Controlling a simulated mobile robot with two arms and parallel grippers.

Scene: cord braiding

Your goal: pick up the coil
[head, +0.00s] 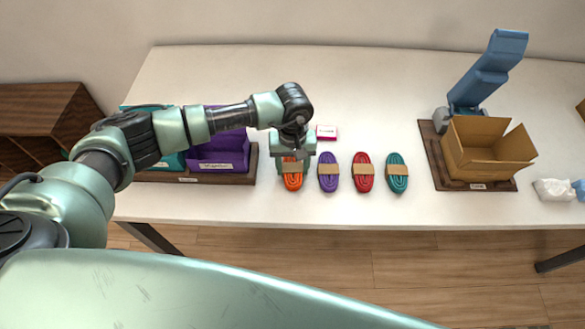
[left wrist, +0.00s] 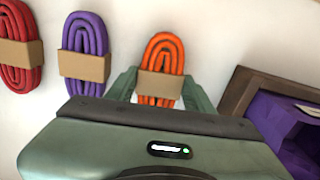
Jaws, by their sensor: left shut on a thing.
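An orange coil with a tan paper band (head: 292,181) lies on the white table, leftmost in a row of coils. My left gripper (head: 292,165) reaches down over it from above and is shut on it. In the left wrist view the orange coil (left wrist: 162,60) stands between the two green fingers (left wrist: 160,88), which press at its band. A purple coil (head: 328,172), a red coil (head: 363,172) and a teal coil (head: 397,172) lie to its right, each with a tan band. The purple coil (left wrist: 84,55) and red coil (left wrist: 18,50) also show in the left wrist view. My right gripper is out of view.
A wooden tray (head: 215,179) with a teal bin and a purple bin (head: 219,154) is left of the gripper. A pink-edged card (head: 327,132) lies behind the coils. An open cardboard box (head: 487,150) stands at right. Table between coils and box is clear.

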